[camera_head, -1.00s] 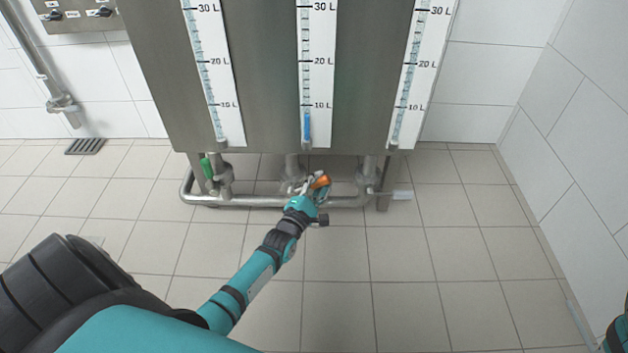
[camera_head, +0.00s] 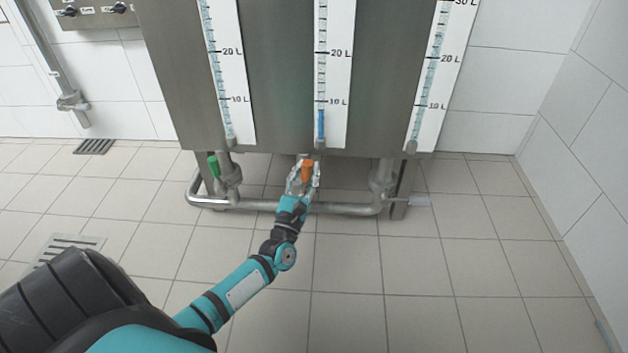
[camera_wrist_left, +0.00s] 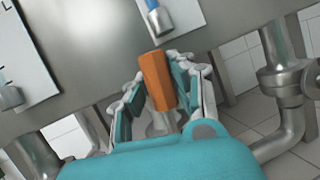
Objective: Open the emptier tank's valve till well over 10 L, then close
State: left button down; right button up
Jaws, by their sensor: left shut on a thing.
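The steel tank unit (camera_head: 280,80) carries three gauges. On the middle gauge (camera_head: 333,80) a blue column (camera_head: 321,124) ends slightly below the 10 L mark. The outer gauges' tubes look pale blue; I cannot tell their levels. The orange valve handle (camera_head: 307,171) is under the middle tank, pointing up. My left gripper (camera_head: 303,178) is shut on it; in the left wrist view the orange handle (camera_wrist_left: 156,82) stands between the fingers (camera_wrist_left: 158,98). The left valve has a green handle (camera_head: 213,166), tilted upright. My right gripper is out of view.
A steel pipe (camera_head: 260,206) runs low in front of the tanks. A pale lever (camera_head: 419,200) sticks out at its right end. A control panel (camera_head: 95,12) hangs on the back-left wall. The tiled floor (camera_head: 400,290) in front is clear.

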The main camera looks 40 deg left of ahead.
pick_arm(q)
jog(key=shift+s+a+n+y+b, duration=0.25)
jog(key=shift+n+y+b, duration=0.1)
jog(key=shift+n, duration=0.25)
jog(key=shift+s+a+n+y+b, duration=0.1)
jog(key=shift+a+n+y+b, duration=0.2)
jog(key=shift+n, duration=0.3)
jog(key=c, duration=1.1)
grip_release()
jog(key=shift+o, duration=0.2)
jog(key=shift+s, duration=0.15)
jog(key=v, duration=1.1)
jog(key=shift+s+d+f, duration=0.15)
jog(key=shift+s, duration=0.2)
